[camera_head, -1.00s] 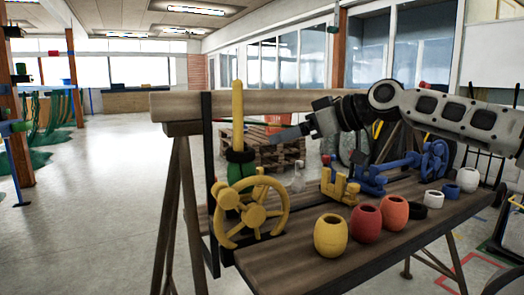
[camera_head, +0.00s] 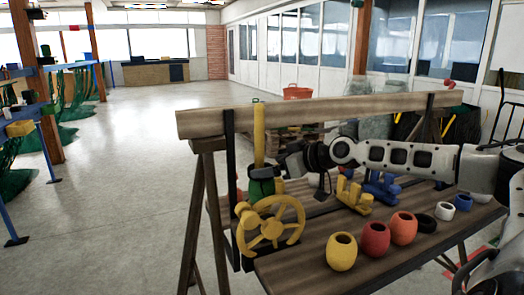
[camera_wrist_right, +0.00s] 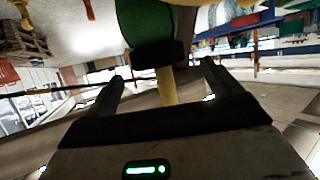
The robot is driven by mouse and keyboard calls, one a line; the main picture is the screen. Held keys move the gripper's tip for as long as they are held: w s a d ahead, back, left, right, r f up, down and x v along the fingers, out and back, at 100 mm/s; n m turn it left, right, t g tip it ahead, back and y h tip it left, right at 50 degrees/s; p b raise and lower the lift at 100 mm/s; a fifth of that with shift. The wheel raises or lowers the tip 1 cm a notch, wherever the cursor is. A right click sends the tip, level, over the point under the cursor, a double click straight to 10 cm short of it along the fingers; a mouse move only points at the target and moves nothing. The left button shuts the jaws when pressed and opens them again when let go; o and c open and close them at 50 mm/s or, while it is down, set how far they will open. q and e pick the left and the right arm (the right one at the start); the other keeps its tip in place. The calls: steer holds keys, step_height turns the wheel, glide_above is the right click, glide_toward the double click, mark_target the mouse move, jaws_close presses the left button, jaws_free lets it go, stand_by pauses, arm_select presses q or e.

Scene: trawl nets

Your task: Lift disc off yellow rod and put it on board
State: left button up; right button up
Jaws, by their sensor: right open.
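The yellow rod (camera_head: 259,133) stands upright behind the yellow handwheel (camera_head: 270,227) at the bench's left end. A dark disc (camera_head: 261,172) sits low on it, with a green piece (camera_head: 262,188) beneath. My right gripper (camera_head: 273,172) is open beside the rod at about the dark disc's height. In the right wrist view its open fingers (camera_wrist_right: 163,80) flank the rod (camera_wrist_right: 167,86), close to the dark disc (camera_wrist_right: 160,53) and green piece (camera_wrist_right: 145,20); contact cannot be told. The wooden board (camera_head: 315,255) forms the bench top. My left gripper is not in view.
Yellow (camera_head: 341,251), red (camera_head: 375,239) and orange (camera_head: 403,228) barrel-shaped pieces stand along the bench front. A yellow bracket (camera_head: 353,195) and blue parts (camera_head: 383,188) lie behind them. A raised wooden beam (camera_head: 340,108) runs behind the bench. The board's front left is bare.

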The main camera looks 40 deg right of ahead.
mark_target(264, 166)
steer(key=shift+w+a+f+p, duration=0.1)
steer(key=shift+w+p, duration=0.5)
steer(key=shift+p, duration=0.6)
steer(key=shift+w+f+p, duration=0.3)
steer(key=shift+w+p, duration=0.3)
steer(key=shift+p, duration=0.05)
steer(key=shift+w+a+f+p, duration=0.25)
steer(key=shift+w+f+p, duration=0.2)
steer(key=shift+w+f, duration=0.15)
steer(key=c, duration=1.1)
steer(key=shift+o, duration=1.4)
steer(key=c, duration=0.3)
steer(key=shift+r, duration=0.2)
